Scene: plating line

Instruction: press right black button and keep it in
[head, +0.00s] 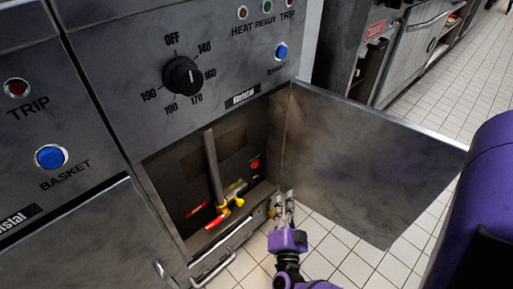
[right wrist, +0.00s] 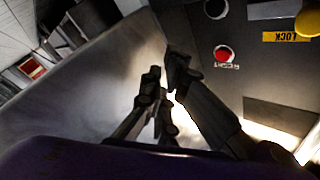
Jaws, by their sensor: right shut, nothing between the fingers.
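A round black button (right wrist: 215,8) shows at the top edge of the right wrist view, partly cut off, on a dark panel. A red button (right wrist: 224,54) with a small label sits below it in that view. In the head view the red button (head: 255,164) is on the inner panel of the open cabinet; I cannot clearly make out the black one there. My right gripper (head: 283,203) is shut and empty at the cabinet's lower right opening, beside the open door. In the right wrist view its fingers (right wrist: 164,70) are apart from both buttons. My left gripper is not in view.
The open door (head: 365,155) stands out on the right. A vertical pipe, a yellow valve (head: 238,201) and a red handle (head: 196,209) are inside the cabinet, left of my gripper. Tiled floor lies below.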

